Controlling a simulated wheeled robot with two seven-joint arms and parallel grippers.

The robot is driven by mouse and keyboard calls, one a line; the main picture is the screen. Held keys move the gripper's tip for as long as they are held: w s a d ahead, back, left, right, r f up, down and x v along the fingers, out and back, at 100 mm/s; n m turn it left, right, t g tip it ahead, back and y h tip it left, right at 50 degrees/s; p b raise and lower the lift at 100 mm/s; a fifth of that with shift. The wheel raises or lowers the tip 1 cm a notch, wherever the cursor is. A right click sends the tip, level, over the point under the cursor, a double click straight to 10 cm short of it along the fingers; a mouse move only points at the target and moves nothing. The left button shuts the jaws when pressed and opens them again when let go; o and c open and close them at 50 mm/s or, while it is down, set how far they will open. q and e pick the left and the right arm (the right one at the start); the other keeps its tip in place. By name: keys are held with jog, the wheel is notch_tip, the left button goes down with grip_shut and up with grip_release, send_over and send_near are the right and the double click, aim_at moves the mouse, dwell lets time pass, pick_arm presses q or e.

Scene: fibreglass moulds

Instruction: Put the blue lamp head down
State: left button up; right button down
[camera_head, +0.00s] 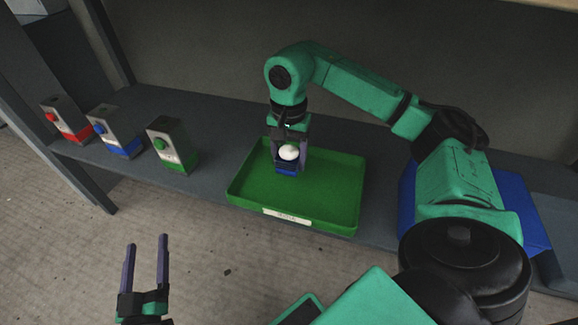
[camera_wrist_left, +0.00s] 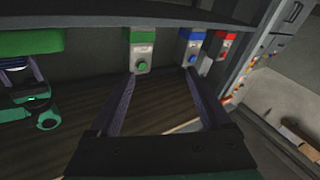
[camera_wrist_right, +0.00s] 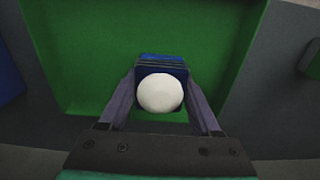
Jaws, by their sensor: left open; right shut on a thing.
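The blue lamp head (camera_head: 287,170) with a round white bulb is between the fingers of my right gripper (camera_head: 289,150), over the green tray (camera_head: 330,218). In the right wrist view the bulb (camera_wrist_right: 160,93) faces the camera, and the blue body shows behind it. My right gripper (camera_wrist_right: 160,108) is shut on the lamp head. I cannot tell whether the lamp head touches the tray floor. My left gripper (camera_head: 145,262) is open and empty, in front of the shelf and away from the tray.
Three boxes with buttons stand on the shelf left of the tray: red (camera_head: 66,120), blue (camera_head: 115,131) and green (camera_head: 172,145). A blue tray (camera_head: 524,205) lies to the right, partly hidden by my right arm. The green tray's floor is otherwise clear.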

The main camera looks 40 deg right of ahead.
aim_at(289, 181)
notch_tip(289, 181, down, 2)
jog(key=shift+f+b, duration=0.1)
jog(key=shift+b, duration=0.45)
jog(key=shift+f+b, duration=0.4)
jog(key=shift+f, duration=0.45)
pick_arm(q)
notch_tip(289, 181, up, 20)
jog(key=w+a+m+t+h, duration=0.1)
jog(key=a+t+h, duration=0.1)
jog(key=t, duration=0.4)
jog(key=shift+w+f+m, duration=0.15)
jog(key=shift+w+m, duration=0.15)
jog(key=shift+w, duration=0.1)
jog(key=shift+s+a+r, duration=0.1)
jog(key=shift+a+r, duration=0.05)
jog(key=shift+r, duration=0.25)
pick_arm(e)
jog(key=shift+f, duration=0.2)
jog(key=shift+f, duration=0.2)
jog(key=shift+c, duration=0.4)
grip_release()
pick_arm(q)
jog(key=shift+s+a+r+t+h, duration=0.15)
jog(key=shift+r+t+h, duration=0.1)
jog(key=shift+r, duration=0.3)
jog(key=shift+s+r+t+h, duration=0.15)
jog(key=shift+r+t, duration=0.1)
jog(key=shift+r, duration=0.25)
